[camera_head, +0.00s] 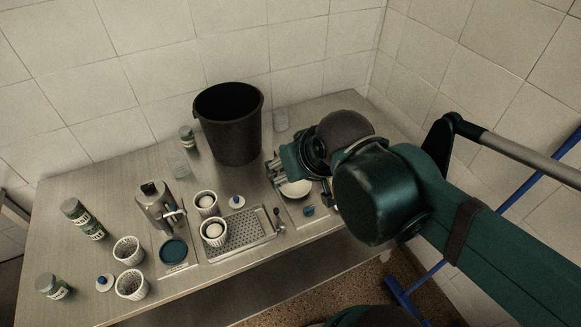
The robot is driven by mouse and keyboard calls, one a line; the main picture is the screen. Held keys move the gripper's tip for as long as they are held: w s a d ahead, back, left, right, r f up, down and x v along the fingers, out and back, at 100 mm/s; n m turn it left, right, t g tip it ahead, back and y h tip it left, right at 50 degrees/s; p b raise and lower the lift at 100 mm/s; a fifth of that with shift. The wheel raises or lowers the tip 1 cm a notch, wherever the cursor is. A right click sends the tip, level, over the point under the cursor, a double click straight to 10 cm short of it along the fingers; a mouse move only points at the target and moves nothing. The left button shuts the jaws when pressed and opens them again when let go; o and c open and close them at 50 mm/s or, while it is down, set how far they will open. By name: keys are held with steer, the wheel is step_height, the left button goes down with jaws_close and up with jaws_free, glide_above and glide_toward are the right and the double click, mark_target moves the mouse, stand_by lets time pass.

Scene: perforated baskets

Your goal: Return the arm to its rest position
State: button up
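My teal and black arm reaches in from the right edge and extends over the right end of the metal table (90,185). My gripper (276,170) is at the arm's far end, above the table and close to a white bowl (296,189). Its fingers are small and partly hidden by my wrist, so I cannot tell whether they are open or hold anything. I cannot tell whether the gripper touches the bowl.
A black bin (229,125) stands left of my gripper. A perforated tray (250,232), a metal juicer-like device (158,207), ribbed white cups (128,250) and green-labelled jars (76,211) cover the table. Tiled walls (160,60) close the back and right. A blue pole (500,205) stands right.

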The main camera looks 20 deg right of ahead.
steer(key=shift+a, duration=0.1)
stand_by(0.3)
steer(key=shift+f+b, duration=0.95)
stand_by(0.6)
